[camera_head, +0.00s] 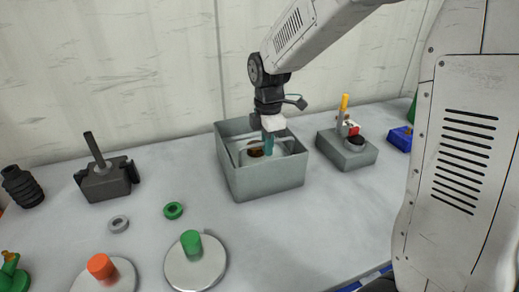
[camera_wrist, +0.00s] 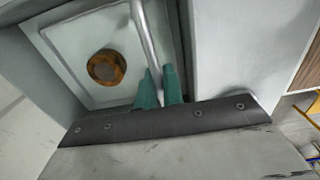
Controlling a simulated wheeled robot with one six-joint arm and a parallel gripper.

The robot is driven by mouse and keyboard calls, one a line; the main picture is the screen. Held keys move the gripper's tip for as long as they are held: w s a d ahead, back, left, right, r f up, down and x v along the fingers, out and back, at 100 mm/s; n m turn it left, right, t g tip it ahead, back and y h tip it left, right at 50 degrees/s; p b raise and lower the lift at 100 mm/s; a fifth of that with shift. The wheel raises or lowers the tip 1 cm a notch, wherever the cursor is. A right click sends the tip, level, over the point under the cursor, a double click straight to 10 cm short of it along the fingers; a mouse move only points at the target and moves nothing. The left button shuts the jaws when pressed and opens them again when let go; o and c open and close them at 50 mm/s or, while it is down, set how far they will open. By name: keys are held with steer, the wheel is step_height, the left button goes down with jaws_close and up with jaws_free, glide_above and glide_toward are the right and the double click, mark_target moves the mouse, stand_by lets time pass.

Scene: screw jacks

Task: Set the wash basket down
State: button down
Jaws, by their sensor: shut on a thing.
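The wash basket (camera_wrist: 85,88) is a pale, square-cornered tray with a rod handle (camera_wrist: 146,35), seen in the wrist view. A brown ring-shaped part (camera_wrist: 106,67) lies in it. In the head view the basket (camera_head: 287,146) is inside the open grey tub (camera_head: 268,180), below the tub's rim. My gripper (camera_head: 267,151) reaches down into the tub, and its teal fingers (camera_wrist: 159,72) are shut on the handle. Whether the basket touches the tub floor is hidden.
A grey block with a yellow-handled tool (camera_head: 345,150) stands right of the tub. A dark vise-like fixture (camera_head: 107,180) is at left. Two round plates with an orange (camera_head: 101,266) and a green cylinder (camera_head: 191,243) are in front, near loose grey and green rings (camera_head: 173,211). The table right of the plates is clear.

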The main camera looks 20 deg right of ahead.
steer(key=shift+f, duration=1.45)
steer(key=c, duration=1.3)
jaws_free()
steer(key=shift+f, duration=0.1)
steer(key=shift+r, duration=5.1)
steer(key=shift+s+m, duration=0.1)
steer(key=shift+m, duration=0.7)
steer(key=s+d+r+m, duration=0.1)
steer(key=s+m, duration=0.4)
steer(key=s, duration=0.4)
steer(key=s+d+m+t, duration=0.1)
steer(key=s+m, duration=0.5)
steer(key=s, duration=0.3)
steer(key=s+d+r+m, duration=0.1)
steer(key=s+m, duration=0.4)
steer(key=s, duration=0.4)
steer(key=shift+s+d+r, duration=0.1)
steer(key=shift+s+r, duration=0.2)
